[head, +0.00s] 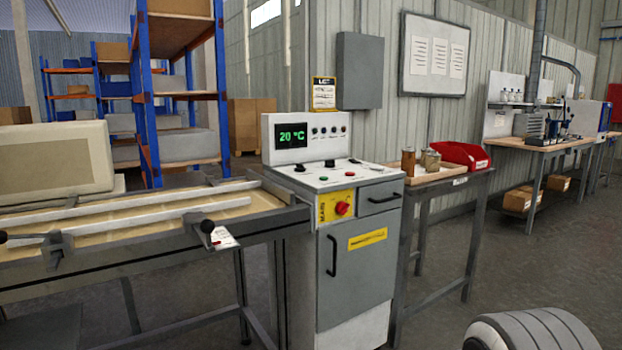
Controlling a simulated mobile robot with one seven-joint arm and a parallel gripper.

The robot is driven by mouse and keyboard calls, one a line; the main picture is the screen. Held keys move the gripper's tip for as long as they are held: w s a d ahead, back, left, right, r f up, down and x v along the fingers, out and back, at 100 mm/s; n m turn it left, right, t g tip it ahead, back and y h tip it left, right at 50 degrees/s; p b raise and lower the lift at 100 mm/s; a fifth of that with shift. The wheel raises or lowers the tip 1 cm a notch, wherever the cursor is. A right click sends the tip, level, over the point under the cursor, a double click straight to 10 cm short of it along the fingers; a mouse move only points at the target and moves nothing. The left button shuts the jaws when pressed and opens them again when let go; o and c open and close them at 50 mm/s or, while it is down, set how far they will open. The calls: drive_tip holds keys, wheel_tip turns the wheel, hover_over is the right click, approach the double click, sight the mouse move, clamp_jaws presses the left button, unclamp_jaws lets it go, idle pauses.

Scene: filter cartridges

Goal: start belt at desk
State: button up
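The control desk (355,262) is a grey cabinet in the middle of the head view. Its upright panel has a dark display (291,135) reading 20 °C in green, with several small knobs beside it. A red knob (342,208) sits on a yellow plate on the front. The belt (150,222), cream between pale side rails, runs left from the desk. I cannot tell whether it moves. My gripper is not in view.
Right of the desk, a small table (478,180) carries a tray with brown and tan cylinders and a red bin (460,155). A black-knobbed lever (207,228) juts from the belt frame. Part of my arm shows bottom right. Floor is open right of the table.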

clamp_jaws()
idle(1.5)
